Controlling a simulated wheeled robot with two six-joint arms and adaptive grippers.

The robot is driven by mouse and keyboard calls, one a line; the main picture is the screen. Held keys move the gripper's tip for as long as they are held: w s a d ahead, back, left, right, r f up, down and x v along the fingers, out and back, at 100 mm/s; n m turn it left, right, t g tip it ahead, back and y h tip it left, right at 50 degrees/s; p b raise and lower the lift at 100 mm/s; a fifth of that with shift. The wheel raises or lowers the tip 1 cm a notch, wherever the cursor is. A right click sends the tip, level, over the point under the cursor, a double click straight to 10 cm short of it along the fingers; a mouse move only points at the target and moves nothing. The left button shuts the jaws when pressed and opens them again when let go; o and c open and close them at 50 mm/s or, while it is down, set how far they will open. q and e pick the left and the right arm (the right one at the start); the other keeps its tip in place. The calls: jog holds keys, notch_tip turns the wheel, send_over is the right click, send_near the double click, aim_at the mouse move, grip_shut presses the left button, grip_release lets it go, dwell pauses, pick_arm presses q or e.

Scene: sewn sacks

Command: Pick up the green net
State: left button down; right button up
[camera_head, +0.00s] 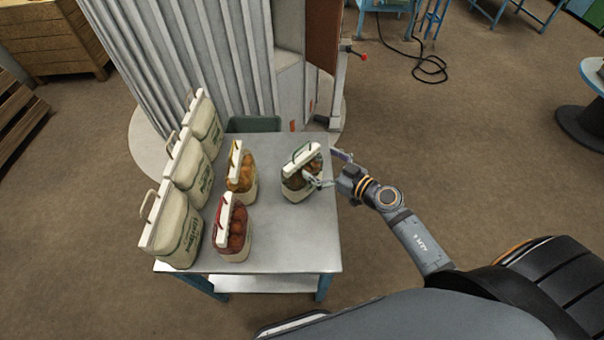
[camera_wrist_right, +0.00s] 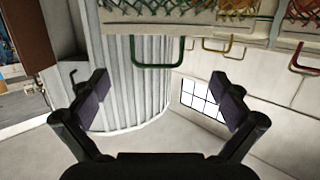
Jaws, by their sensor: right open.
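The green net (camera_head: 299,187) stands near the right side of the grey table (camera_head: 300,240), with a white top band and a green handle. My right gripper (camera_head: 327,168) is at its right side with open fingers, one of them overlapping the net in this view. In the right wrist view, which looks upside down, the open fingers (camera_wrist_right: 162,85) are empty. The green handle (camera_wrist_right: 157,66) shows ahead between them, with the net's mesh at the top edge. I cannot tell whether a finger touches the net. My left gripper is not in view.
A yellow-handled net (camera_head: 243,178) and a red net (camera_head: 233,228) stand left of it. Three cream sacks (camera_head: 180,226) line the table's left edge. A grey-green bin (camera_head: 253,125) and a corrugated column (camera_head: 205,60) are behind. The table's front right is clear.

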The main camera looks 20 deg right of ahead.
aim_at(302, 156)
jog(key=x, duration=0.8)
jog(key=shift+w+d+f, duration=0.1)
jog(key=shift+w+f, duration=0.05)
jog(key=shift+f, duration=0.1)
jog(key=shift+d+r, duration=0.1)
jog(key=shift+c, duration=1.6)
jog(key=c, duration=1.4)
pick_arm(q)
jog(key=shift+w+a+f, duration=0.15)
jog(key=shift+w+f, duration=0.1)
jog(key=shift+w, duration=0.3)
pick_arm(e)
jog(key=shift+r, duration=0.1)
jog(key=shift+c, duration=0.8)
